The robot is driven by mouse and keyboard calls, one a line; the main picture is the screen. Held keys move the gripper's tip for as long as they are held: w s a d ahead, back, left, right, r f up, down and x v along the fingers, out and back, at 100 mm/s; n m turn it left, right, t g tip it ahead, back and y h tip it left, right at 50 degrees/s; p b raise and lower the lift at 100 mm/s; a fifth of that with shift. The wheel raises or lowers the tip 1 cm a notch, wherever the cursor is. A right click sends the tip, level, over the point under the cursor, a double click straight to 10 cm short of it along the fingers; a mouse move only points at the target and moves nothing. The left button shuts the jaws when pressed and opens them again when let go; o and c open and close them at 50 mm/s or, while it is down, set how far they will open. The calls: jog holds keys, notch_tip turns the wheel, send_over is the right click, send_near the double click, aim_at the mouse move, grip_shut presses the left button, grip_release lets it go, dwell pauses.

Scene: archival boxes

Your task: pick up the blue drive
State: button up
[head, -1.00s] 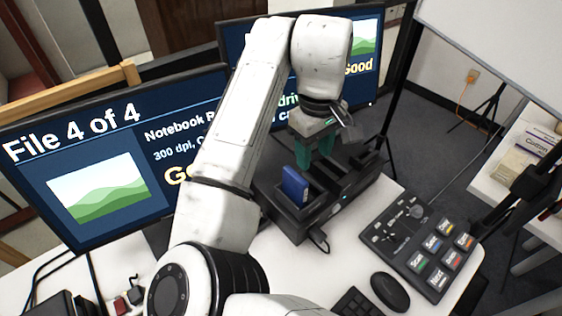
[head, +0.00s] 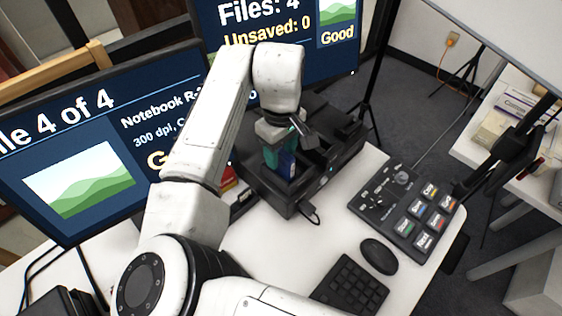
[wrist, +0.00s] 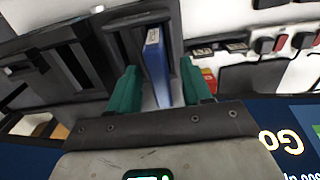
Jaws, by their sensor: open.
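The blue drive (head: 287,165) stands upright in a slot of the black dock (head: 268,196). In the wrist view the blue drive (wrist: 157,66) rises between the two green fingers of my gripper (wrist: 159,92), with a gap visible on each side. My gripper (head: 279,155) is open around the drive from above in the head view. The drive's lower part is hidden in the dock (wrist: 110,35), and one finger partly covers it in the head view.
Two monitors (head: 80,180) stand behind and left of the dock. A control panel (head: 405,205), a mouse (head: 379,256) and a keyboard (head: 350,287) lie to the right and front. Bare white desk (head: 262,250) shows in front of the dock.

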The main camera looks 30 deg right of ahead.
jog(key=shift+f, duration=0.55)
grip_shut()
